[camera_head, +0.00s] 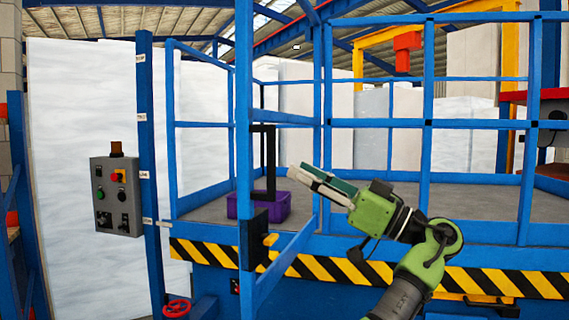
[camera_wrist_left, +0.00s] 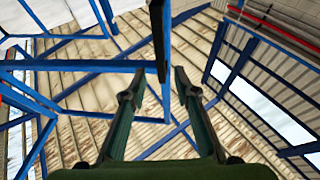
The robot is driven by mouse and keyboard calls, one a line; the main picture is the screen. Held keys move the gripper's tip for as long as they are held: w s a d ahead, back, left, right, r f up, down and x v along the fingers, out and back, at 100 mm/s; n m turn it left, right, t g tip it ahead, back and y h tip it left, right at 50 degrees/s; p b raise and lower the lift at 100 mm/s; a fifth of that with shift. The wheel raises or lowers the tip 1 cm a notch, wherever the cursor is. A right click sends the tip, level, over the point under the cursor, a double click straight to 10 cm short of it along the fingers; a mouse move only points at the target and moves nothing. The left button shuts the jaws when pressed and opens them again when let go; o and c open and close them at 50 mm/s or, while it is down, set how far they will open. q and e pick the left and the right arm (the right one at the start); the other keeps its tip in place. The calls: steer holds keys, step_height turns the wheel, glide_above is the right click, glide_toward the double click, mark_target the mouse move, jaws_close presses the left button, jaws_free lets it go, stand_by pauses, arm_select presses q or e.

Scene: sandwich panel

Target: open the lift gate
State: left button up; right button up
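The lift gate (camera_head: 243,60) is a blue tubular frame. Its free post stands in front of the striped platform edge, and its lower rail slants back to the right, so it appears swung out towards me. A black upright handle (camera_head: 271,165) is fixed to that post. Lower down is a black latch box (camera_head: 253,240) with a yellow tongue. My left gripper (camera_head: 296,180) is right of the handle and apart from it in the picture. In the left wrist view its fingers (camera_wrist_left: 159,76) are apart, with a dark bar beyond or between the tips. My right gripper is not visible.
A purple crate (camera_head: 275,206) sits on the lift platform (camera_head: 345,208), behind the handle. A grey control box (camera_head: 116,196) is mounted at left. A red handwheel (camera_head: 176,308) is below. Blue railings (camera_head: 425,110) and a striped edge (camera_head: 500,282) border the platform.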

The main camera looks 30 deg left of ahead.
arm_select(q)
steer(key=shift+v, duration=1.7)
